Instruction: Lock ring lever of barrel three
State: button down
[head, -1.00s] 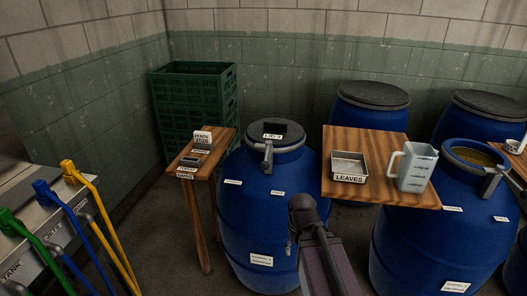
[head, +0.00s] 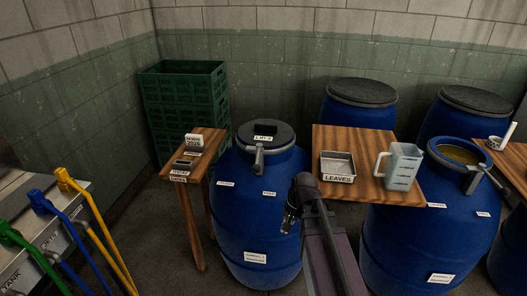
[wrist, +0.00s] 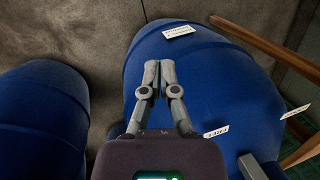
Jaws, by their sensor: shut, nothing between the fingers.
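A blue barrel (head: 245,215) with a dark lid (head: 265,135) stands left of centre in the head view. A grey ring lever (head: 259,160) hangs at the front of its rim, pointing down. In the wrist view the same barrel (wrist: 200,85) lies under the fingers, with a small tag (wrist: 215,134) seemingly reading "THREE". A grey piece (wrist: 252,168) at the bottom edge is probably the lever. My gripper (wrist: 160,68) is shut and empty, with its tips over the barrel's side. In the head view my gripper (head: 286,222) is low beside the barrel's right flank, below the lever and apart from it.
A wooden board (head: 390,190) with a LEAVES tray (head: 338,166) and a jug (head: 401,166) lies to the right. An open barrel (head: 415,240) stands beyond it. A small wooden stand (head: 198,155) and green crates (head: 185,105) are left. Coloured handles (head: 80,190) are front left.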

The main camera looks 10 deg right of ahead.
jog(key=w+d+r+m+t+y+p, duration=0.1)
jog(key=w+d+r+m+y+p, duration=0.3)
jog(key=r, duration=0.7)
jog(key=w+d+r+m+t+y+p, duration=0.1)
jog(key=w+d+r+m+y+p, duration=0.2)
jog(key=w+r+m+p, duration=0.5)
jog(key=w+r+m+y, duration=0.1)
jog(key=w+r+m, duration=0.2)
jog(key=shift+w+d+r+t+y, duration=0.25)
jog(key=shift+d+r+t+y, duration=0.1)
jog(key=shift+d+t+y, duration=0.05)
jog(key=shift+a+f, duration=0.1)
jog(key=shift+a, duration=0.05)
jog(key=b+x, duration=0.6)
jog(key=x, duration=0.7)
jog(key=shift+a, duration=0.35)
jog(key=shift+d+f+m, duration=0.1)
jog(key=shift+d+m, duration=0.05)
jog(key=shift+m, duration=0.15)
